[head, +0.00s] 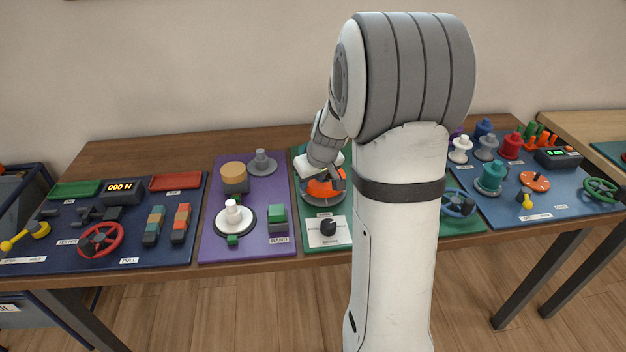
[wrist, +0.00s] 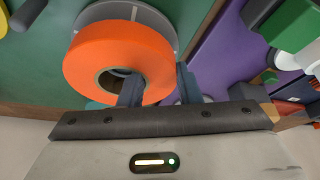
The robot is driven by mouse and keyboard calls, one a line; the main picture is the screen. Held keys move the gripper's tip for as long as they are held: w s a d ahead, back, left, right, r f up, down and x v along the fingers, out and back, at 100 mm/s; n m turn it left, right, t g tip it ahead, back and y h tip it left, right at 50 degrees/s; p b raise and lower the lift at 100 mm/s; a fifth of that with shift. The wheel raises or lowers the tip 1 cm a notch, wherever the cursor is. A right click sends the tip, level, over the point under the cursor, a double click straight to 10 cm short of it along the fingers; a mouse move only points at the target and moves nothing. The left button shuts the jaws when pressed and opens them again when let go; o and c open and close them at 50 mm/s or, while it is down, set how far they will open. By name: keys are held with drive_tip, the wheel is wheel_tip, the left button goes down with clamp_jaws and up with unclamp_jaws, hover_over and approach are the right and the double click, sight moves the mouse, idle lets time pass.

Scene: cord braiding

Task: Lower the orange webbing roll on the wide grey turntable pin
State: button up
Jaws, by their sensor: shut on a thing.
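The orange webbing roll (wrist: 88,62) is a flat ring with a round hole, seen nearly face-on in the wrist view. My gripper (wrist: 158,88) is shut on its ring wall, one finger in the hole and the other outside the rim. The grey turntable (wrist: 128,12) shows as a disc behind the roll and sticks out past its upper edge. Its pin is not visible, so I cannot tell whether the roll is around it. In the head view the roll (head: 318,193) is over the green mat, partly covered by my gripper (head: 328,176).
A black knob (head: 328,227) on a white plate is in front of the roll. My arm hides much of the green mat's right side.

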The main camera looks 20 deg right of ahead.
drive_tip(key=shift+f, duration=0.15)
drive_tip(key=shift+f+b, duration=0.1)
drive_tip(key=shift+b, duration=0.2)
drive_tip(key=o, duration=1.1)
drive_tip(key=shift+a, duration=0.1)
drive_tip(key=shift+s, duration=0.1)
drive_tip(key=shift+d+r+p, duration=0.25)
drive_tip(key=shift+r+p, duration=0.4)
drive_tip(key=shift+r, duration=0.15)
drive_tip(key=shift+a+r+p, duration=0.15)
drive_tip(key=shift+r+p, duration=1.85)
drive_tip(key=shift+r, duration=1.3)
